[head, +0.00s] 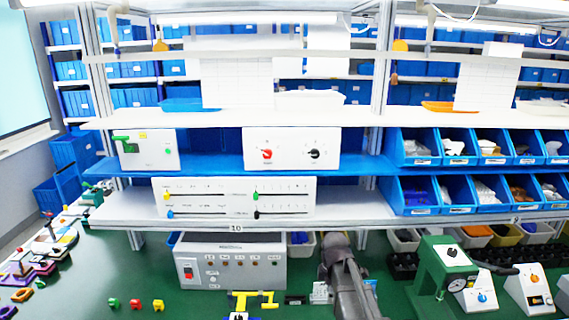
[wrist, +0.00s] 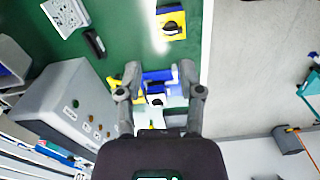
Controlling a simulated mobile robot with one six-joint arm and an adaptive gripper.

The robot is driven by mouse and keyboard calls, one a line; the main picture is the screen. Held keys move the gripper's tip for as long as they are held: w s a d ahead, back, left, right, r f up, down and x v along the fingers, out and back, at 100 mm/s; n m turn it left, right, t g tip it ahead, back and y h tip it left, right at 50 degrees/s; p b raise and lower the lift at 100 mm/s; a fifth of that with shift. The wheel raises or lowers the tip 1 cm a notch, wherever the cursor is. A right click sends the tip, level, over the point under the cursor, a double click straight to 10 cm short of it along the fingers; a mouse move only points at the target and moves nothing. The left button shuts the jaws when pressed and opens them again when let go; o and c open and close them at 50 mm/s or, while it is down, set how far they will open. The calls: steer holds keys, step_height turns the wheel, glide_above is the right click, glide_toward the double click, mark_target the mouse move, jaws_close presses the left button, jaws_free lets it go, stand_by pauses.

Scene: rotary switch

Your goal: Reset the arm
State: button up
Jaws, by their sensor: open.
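The rotary switch panel (head: 291,148) is a white box on the blue middle shelf in the head view. It has a red knob (head: 267,153) on its left and a black knob (head: 314,153) on its right. My gripper (wrist: 159,72) shows in the wrist view with its two fingers spread apart and nothing held between them. It points over the green table, with a blue and yellow part (wrist: 160,88) seen beyond the fingers. In the head view my grey arm (head: 345,280) rises at the lower middle, and the fingers cannot be made out there.
A slider panel (head: 236,198) stands on the shelf below. A grey control box (head: 231,262) sits on the table left of my arm. A green press (head: 444,268) and small meters stand to the right. Blue bins (head: 415,150) fill the right shelves.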

steer(key=s+d+f+m+b, duration=0.2)
steer(key=s+f+m+b, duration=0.2)
steer(key=s+m, duration=0.8)
steer(key=m, duration=0.4)
steer(key=shift+f+m, duration=0.3)
steer(key=shift+s, duration=0.1)
